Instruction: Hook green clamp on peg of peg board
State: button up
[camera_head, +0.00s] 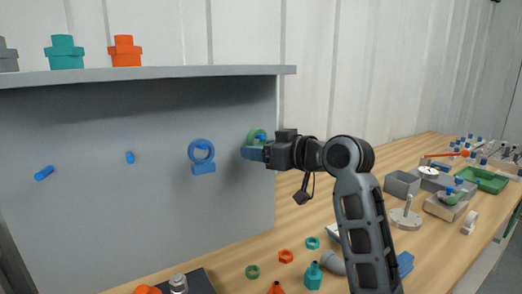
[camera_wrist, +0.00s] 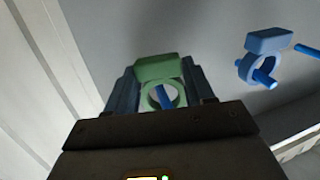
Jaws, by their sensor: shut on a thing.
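The green clamp (camera_head: 256,134) is a ring with a block on it, close to the right end of the grey peg board (camera_head: 100,200). My gripper (camera_head: 253,153) is shut on its block, with blue fingers on either side. In the wrist view the green clamp (camera_wrist: 158,68) sits between the fingers (camera_wrist: 158,82). A blue peg (camera_wrist: 164,97) shows inside the ring's opening and appears to pass through it. In the head view its blue end (camera_head: 261,137) shows at the ring. I cannot tell how far the ring is along the peg.
A blue clamp (camera_head: 203,168) hangs on a peg to the left. Further left are two bare pegs, one small (camera_head: 130,157) and one longer (camera_head: 44,173). A shelf (camera_head: 150,73) overhangs the board. The wooden table (camera_head: 300,258) below holds several loose parts.

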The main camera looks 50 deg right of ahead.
jog(key=o, duration=1.1)
jog(key=shift+s+r+b, duration=0.15)
jog(key=shift+s+r, duration=0.1)
jog(key=shift+s, duration=1.05)
jog(key=shift+s+r+b, duration=0.1)
jog(key=shift+s+r, duration=0.1)
jog(key=shift+s, duration=1.05)
jog(key=shift+s+r+b, duration=0.15)
jog(key=shift+s+r, duration=0.1)
jog(key=shift+s, duration=1.05)
